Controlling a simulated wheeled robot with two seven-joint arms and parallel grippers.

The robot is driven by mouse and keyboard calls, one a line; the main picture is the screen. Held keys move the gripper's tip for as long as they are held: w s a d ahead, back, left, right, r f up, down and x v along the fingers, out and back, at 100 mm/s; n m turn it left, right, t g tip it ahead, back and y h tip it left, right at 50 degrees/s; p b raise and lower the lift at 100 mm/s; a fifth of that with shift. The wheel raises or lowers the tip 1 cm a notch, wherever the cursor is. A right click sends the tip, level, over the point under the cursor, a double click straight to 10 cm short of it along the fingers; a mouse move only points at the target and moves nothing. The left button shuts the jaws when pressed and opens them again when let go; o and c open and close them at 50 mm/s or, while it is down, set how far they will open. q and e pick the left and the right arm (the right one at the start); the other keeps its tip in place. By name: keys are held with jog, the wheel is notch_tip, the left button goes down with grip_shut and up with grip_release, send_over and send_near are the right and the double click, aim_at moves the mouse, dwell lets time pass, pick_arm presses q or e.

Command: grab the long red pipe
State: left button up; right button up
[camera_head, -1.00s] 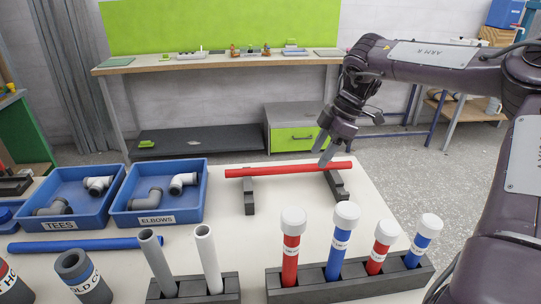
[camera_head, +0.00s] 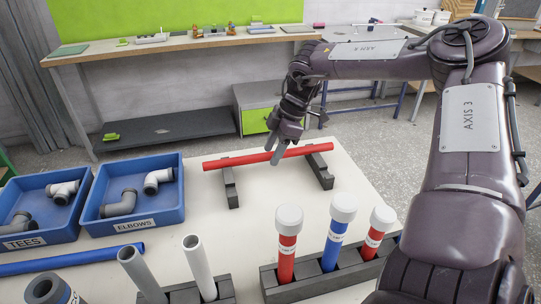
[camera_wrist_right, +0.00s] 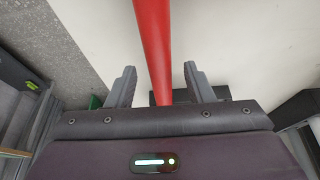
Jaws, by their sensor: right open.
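The long red pipe (camera_head: 240,160) lies across two dark grey supports (camera_head: 230,187) on the white table. My right gripper (camera_head: 276,150) is over the middle of the pipe, its fingers pointing down at it. In the right wrist view the red pipe (camera_wrist_right: 154,45) runs between the two grey fingers, and the right gripper (camera_wrist_right: 161,78) is open with a gap on each side of the pipe. I cannot tell whether the fingertips reach below the pipe. My left gripper does not show.
Blue bins of elbows (camera_head: 89,213) and tees (camera_head: 10,241) stand at the left, with a blue pipe (camera_head: 70,259) in front. Grey pipes and capped red and blue tubes stand in dark racks (camera_head: 300,288) at the front. The table right of the pipe is clear.

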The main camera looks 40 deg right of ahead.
grip_shut()
dwell(0.3)
jog(key=shift+r, duration=0.1)
